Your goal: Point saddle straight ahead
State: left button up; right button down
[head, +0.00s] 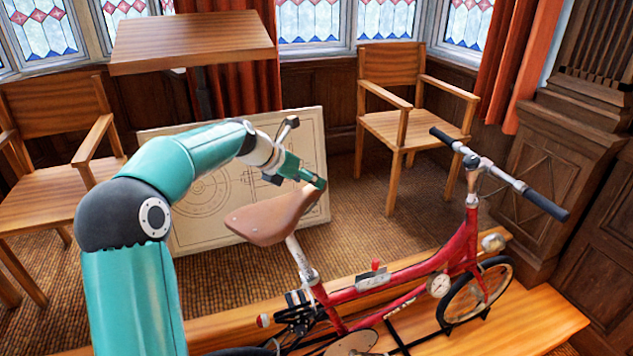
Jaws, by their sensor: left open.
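The brown leather saddle (262,222) sits on a silver post on the red bicycle (385,282). Its wide rear is at the left and its narrow nose points up and right. The bicycle's front, with handlebar (500,175) and front wheel (476,292), faces right. The nose looks turned toward the drawing-board side of the frame line. My left gripper (308,178) is open at the saddle's nose, with a green finger over or beside the tip. I cannot tell whether it touches. My right gripper is not in view.
The bicycle stands on a wooden bench or platform (535,325). A drafting board (205,240) leans behind the saddle. Wooden armchairs stand at left (45,190) and back right (400,128). A wooden-topped desk (190,40) is behind. Carpet between them is open.

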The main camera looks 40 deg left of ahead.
pick_arm(q)
jog(key=shift+p+x, duration=0.3)
jog(key=shift+x, duration=2.1)
jog(key=shift+r, duration=0.1)
grip_shut()
